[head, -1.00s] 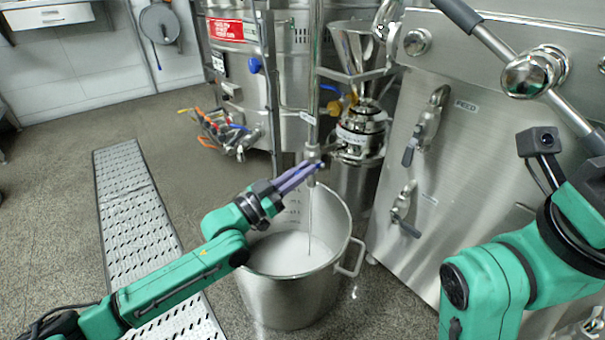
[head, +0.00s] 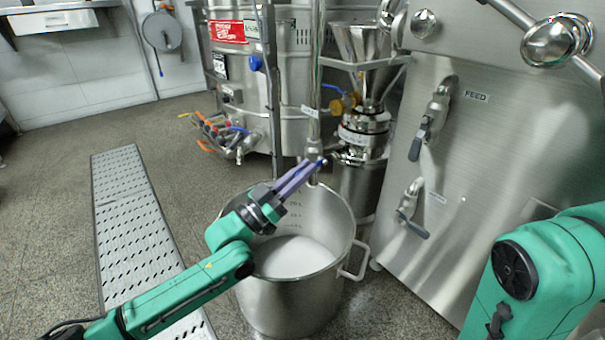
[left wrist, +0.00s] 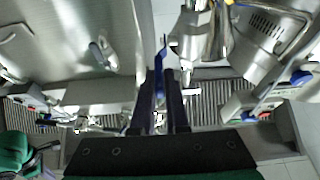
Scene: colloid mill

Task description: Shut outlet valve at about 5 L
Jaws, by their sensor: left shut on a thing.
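My left gripper (head: 318,165) is shut on the outlet valve's blue handle, just above the pot's far rim. In the left wrist view the blue handle (left wrist: 162,52) stands between the two dark fingers (left wrist: 160,100). The outlet pipe (head: 314,150) comes down behind the fingertips, which partly hide the valve body. The steel pot (head: 290,308) stands below and holds white liquid (head: 293,257). Marks run up its inner wall, but I cannot read the numbers. I see no stream falling from the outlet. My right gripper is out of view; only my right arm shows.
The mill with its hopper (head: 362,50) stands behind the pot. A steel cabinet with a FEED valve (head: 432,120) and a lower lever (head: 410,205) is at the right. A perforated floor grate (head: 130,215) lies at the left, with open floor around it.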

